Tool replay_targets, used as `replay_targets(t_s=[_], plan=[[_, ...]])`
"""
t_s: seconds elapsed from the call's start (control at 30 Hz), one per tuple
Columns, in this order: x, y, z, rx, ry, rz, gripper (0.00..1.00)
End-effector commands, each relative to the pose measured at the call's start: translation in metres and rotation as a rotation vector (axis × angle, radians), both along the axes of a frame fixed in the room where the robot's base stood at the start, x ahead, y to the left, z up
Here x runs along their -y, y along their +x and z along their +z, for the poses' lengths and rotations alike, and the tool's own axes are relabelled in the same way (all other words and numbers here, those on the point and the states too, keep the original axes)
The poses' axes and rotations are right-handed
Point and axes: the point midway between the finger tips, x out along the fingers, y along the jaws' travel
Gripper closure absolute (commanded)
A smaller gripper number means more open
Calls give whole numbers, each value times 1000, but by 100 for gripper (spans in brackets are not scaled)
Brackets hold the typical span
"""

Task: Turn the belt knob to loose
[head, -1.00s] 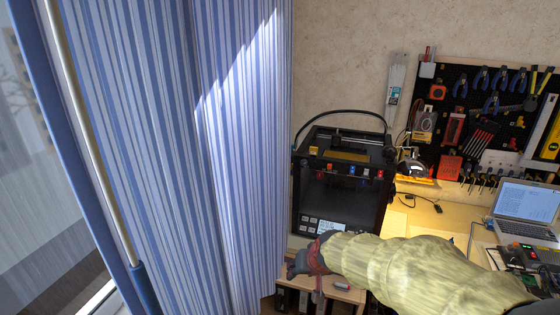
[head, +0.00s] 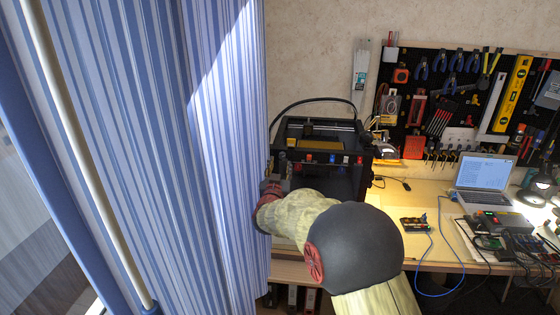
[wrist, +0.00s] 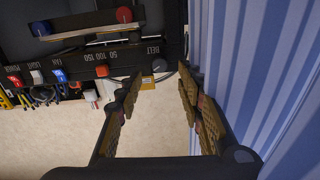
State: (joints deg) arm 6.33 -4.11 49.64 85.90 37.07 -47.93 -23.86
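The belt knob (wrist: 159,66) is a small grey round knob beside the word BELT on the black printer's front panel, which appears upside down in the wrist view. My gripper (wrist: 160,80) is open, with one textured finger on each side of the knob's position in that view. I cannot tell whether either finger touches the knob. A small yellow tag (wrist: 147,80) shows beside the knob. The black printer (head: 322,150) also shows in the head view, where my arm hides part of its front and the gripper is hardly visible.
A red knob (wrist: 102,70) sits beside BELT on the panel, with several switches farther along. The striped curtain (head: 190,160) hangs close to my gripper's side. A laptop (head: 485,172) and electronics lie on the bench to the right, below a tool pegboard (head: 460,100).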

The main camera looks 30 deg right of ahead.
Motion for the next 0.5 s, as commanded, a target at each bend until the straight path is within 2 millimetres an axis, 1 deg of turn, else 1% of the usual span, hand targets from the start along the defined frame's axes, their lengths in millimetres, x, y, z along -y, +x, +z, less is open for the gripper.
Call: replay_targets(t_s=[0.1,0.3,0.5], plan=[[12,17,-2,1,0,-1,62],[24,38,-1,1,1,1,62],[30,46,0,1,1,1,62]])
